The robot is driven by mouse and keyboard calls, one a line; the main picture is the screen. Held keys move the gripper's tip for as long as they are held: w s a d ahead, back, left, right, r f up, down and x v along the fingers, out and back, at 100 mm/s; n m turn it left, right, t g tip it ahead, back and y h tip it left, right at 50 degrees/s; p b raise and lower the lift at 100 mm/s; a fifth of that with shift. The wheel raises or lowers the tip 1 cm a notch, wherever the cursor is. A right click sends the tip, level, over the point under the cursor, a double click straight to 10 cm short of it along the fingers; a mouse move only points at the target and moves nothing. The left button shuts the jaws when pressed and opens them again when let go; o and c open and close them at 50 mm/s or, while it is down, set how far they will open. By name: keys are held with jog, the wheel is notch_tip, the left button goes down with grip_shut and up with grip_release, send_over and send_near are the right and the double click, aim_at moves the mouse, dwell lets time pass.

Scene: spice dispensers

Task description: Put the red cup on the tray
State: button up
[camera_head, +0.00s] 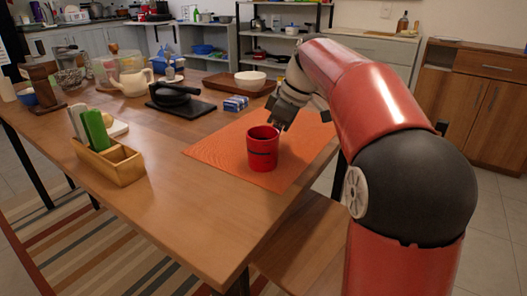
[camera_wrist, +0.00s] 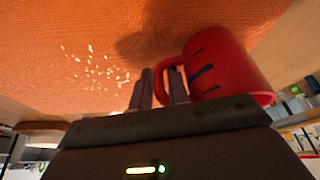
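The red cup (camera_head: 262,150) is upright on the orange mat (camera_head: 222,150) near the table's right side. My gripper (camera_head: 281,127) is behind and right of it, pointing down towards it. In the wrist view the cup (camera_wrist: 228,66) is at the right, with dark marks on its side. My two fingers (camera_wrist: 161,90) stand on either side of its handle, with one finger at the handle's opening. The gap is narrow, and I cannot tell whether both fingers press on the handle. A brown tray (camera_head: 221,83) lies beyond the mat, with a white bowl (camera_head: 250,80) on it.
A blue box (camera_head: 235,103) lies between mat and tray. A black pan (camera_head: 173,95) on a dark board and a cream teapot (camera_head: 134,82) are left of it. A wooden caddy (camera_head: 112,165) stands at front left.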

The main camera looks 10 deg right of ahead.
grip_shut()
jog(key=shift+r, duration=0.15)
